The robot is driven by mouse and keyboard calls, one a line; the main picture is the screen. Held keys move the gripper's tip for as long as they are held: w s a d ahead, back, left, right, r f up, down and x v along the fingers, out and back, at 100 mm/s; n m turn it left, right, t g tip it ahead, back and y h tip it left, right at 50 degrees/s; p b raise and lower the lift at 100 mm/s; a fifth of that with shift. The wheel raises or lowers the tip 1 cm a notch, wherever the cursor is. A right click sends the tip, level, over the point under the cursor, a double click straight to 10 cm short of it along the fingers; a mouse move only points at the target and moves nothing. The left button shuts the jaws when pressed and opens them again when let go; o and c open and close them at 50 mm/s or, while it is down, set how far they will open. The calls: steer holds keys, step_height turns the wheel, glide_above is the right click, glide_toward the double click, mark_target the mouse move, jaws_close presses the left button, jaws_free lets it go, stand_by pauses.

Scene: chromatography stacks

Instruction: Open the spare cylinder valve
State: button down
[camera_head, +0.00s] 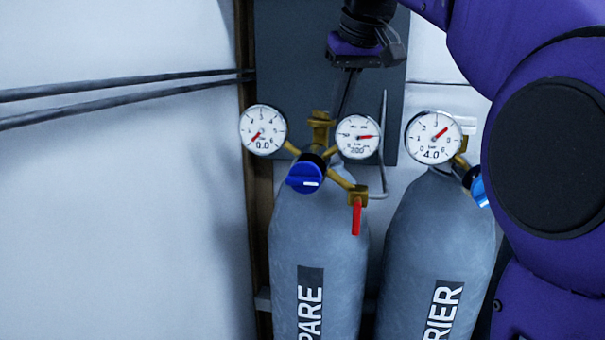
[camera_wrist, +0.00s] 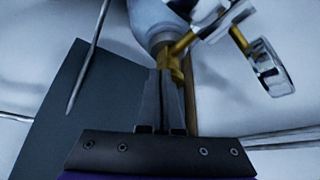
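The spare cylinder (camera_head: 318,250) is grey, stands upright at the left of the pair, and has a partly visible label ending in "PARE". On top are a brass valve (camera_head: 320,122), a blue knob (camera_head: 304,178) and a red lever (camera_head: 357,219) hanging down. Its left gauge (camera_head: 263,130) reads 0.0 and its right gauge (camera_head: 358,136) reads 200. My gripper (camera_head: 338,112) points down just behind the brass valve. In the wrist view my gripper's fingers (camera_wrist: 167,78) are close together, with their tips at the brass part (camera_wrist: 173,66). Whether they grip it is unclear.
A second grey cylinder (camera_head: 432,250), its label ending in "RIER", stands close at the right with a gauge (camera_head: 433,138) reading 4.0. My purple arm covers the right side. A dark panel (camera_head: 290,60) is behind. Pipes (camera_head: 120,85) run along the left wall.

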steer(key=shift+d, duration=0.25)
stand_by(0.5)
step_height(320, 180, up, 6)
steer(key=shift+s, duration=0.2)
stand_by(0.4)
